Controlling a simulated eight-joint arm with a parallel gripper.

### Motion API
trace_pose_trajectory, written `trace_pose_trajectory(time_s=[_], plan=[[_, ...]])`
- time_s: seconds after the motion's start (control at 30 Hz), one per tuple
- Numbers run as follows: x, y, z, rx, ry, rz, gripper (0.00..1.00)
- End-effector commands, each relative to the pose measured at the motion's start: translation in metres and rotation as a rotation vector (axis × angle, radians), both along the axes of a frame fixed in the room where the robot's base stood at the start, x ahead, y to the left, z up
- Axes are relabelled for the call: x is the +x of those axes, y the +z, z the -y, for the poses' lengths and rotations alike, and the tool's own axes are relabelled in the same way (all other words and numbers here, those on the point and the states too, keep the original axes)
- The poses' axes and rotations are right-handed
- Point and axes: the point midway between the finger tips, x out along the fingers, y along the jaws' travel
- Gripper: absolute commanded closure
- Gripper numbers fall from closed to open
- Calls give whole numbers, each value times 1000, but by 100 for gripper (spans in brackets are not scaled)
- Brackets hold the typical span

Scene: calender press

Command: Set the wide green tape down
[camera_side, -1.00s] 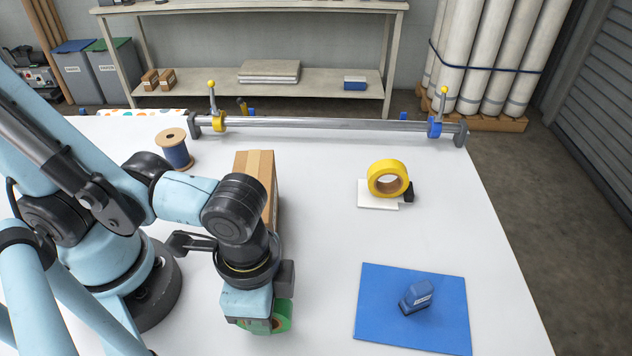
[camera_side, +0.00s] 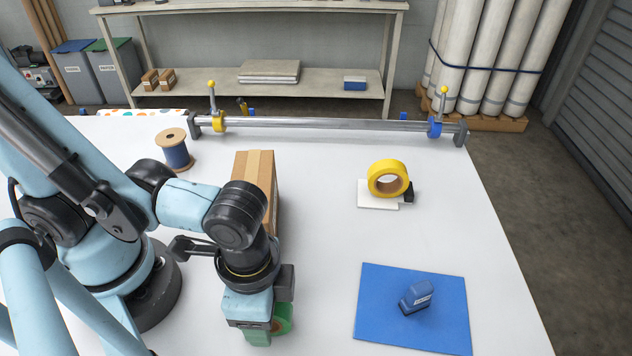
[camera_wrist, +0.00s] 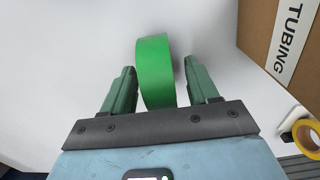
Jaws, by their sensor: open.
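The wide green tape (camera_wrist: 154,72) stands on its edge on the white table, between the two fingers of my gripper (camera_wrist: 160,85) in the wrist view. In the side view the green tape (camera_side: 283,318) shows only in part, behind my gripper (camera_side: 262,335) near the table's front edge.
A cardboard box (camera_side: 257,172) stands just behind my arm. A blue mat (camera_side: 385,310) with a dark blue stamp (camera_side: 416,297) lies to the right. Yellow tape (camera_side: 388,178) stands farther back, and a spool (camera_side: 176,150) is at back left. The table's middle is clear.

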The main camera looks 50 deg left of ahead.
Motion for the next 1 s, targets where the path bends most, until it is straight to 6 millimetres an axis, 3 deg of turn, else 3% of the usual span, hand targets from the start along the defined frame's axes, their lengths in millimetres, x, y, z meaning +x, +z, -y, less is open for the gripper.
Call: trace_pose_trajectory(time_s=[0.27, 1.0], plan=[[0, 12, 0, 0, 0, 0, 41], [0, 92, 0, 0, 0, 0, 41]])
